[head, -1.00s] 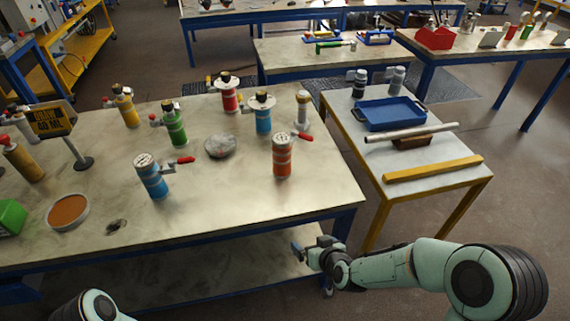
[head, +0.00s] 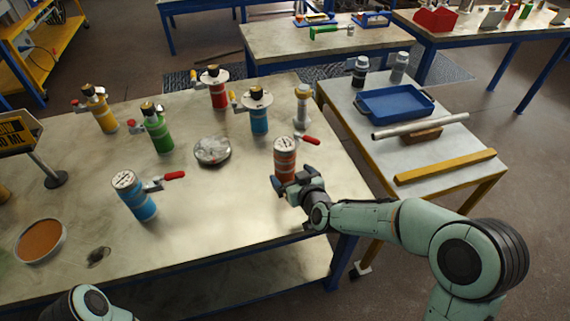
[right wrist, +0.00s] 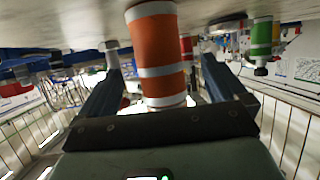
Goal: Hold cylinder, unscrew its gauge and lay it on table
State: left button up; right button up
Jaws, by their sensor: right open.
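An orange cylinder (head: 285,158) with pale bands stands upright near the right edge of the large table (head: 215,220). It has a pale round top (head: 285,143) and a red handle (head: 311,140) pointing right; I cannot tell whether the top is a gauge. My right gripper (head: 287,185) is open, low at the near side of this cylinder. In the right wrist view, inverted, the orange cylinder (right wrist: 157,50) stands between the two spread fingers; contact cannot be told. A blue cylinder (head: 134,197) with a similar top and handle stands left. My left gripper is out of view.
Yellow (head: 100,112), green (head: 158,136), red (head: 218,93) and another blue cylinder (head: 259,115) stand behind. A grey disc (head: 212,150) and brown dish (head: 40,241) lie on the table. A side table holds a blue tray (head: 394,103) and bars. The table's front middle is clear.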

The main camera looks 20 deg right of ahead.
jog(key=x, duration=0.6)
jog(key=shift+w+f, duration=0.25)
jog(key=c, duration=1.5)
jog(key=shift+r, duration=0.2)
jog(key=shift+c, duration=0.9)
jog(key=shift+r, duration=0.1)
